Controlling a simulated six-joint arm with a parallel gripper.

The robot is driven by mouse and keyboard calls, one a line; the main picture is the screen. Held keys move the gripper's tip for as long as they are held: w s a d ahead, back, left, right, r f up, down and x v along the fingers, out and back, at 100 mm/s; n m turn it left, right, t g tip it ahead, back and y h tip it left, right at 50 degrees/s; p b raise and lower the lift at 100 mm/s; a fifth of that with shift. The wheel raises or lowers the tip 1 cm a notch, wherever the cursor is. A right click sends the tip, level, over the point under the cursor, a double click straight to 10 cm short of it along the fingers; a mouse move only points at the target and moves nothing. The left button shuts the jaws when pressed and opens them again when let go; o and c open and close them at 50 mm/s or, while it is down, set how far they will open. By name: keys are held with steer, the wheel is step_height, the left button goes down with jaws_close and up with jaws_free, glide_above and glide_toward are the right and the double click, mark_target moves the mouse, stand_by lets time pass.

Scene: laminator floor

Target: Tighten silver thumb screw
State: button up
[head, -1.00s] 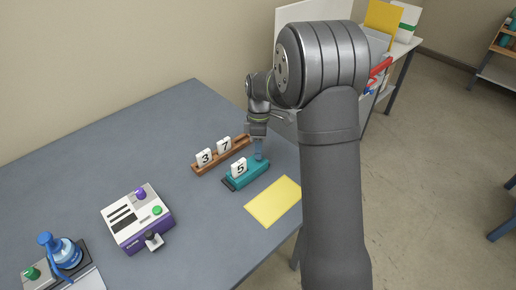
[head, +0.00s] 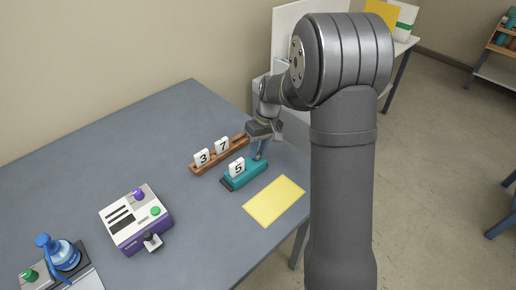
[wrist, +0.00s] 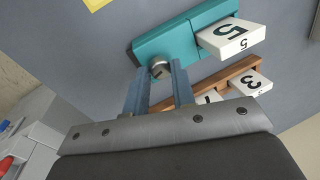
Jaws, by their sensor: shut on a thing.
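The silver thumb screw (wrist: 160,69) sits at the end of the teal block (wrist: 170,42), beside the white tile marked 5 (wrist: 231,38). My gripper (wrist: 158,76) is shut on the screw, with one blue finger on each side of it. In the head view my gripper (head: 259,154) reaches down to the far right end of the teal block (head: 246,175). The screw itself is too small and covered to make out there. The tile marked 5 (head: 237,168) stands on the block's left part.
A wooden rack (head: 210,163) with tiles 3 and 7 stands close behind the block. A yellow sheet (head: 274,200) lies in front. The table between is clear.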

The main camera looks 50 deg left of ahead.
steer(key=shift+d+m+y, duration=0.1)
steer(key=shift+m+y, duration=0.3)
steer(key=shift+m, duration=1.2)
steer(key=o, duration=1)
steer(key=shift+r, duration=0.1)
steer(key=v, duration=1.7)
steer(key=shift+r, duration=0.2)
steer(key=shift+s+f, duration=0.1)
steer(key=shift+s, duration=0.05)
steer(key=x, duration=1.7)
steer(key=shift+f, duration=0.2)
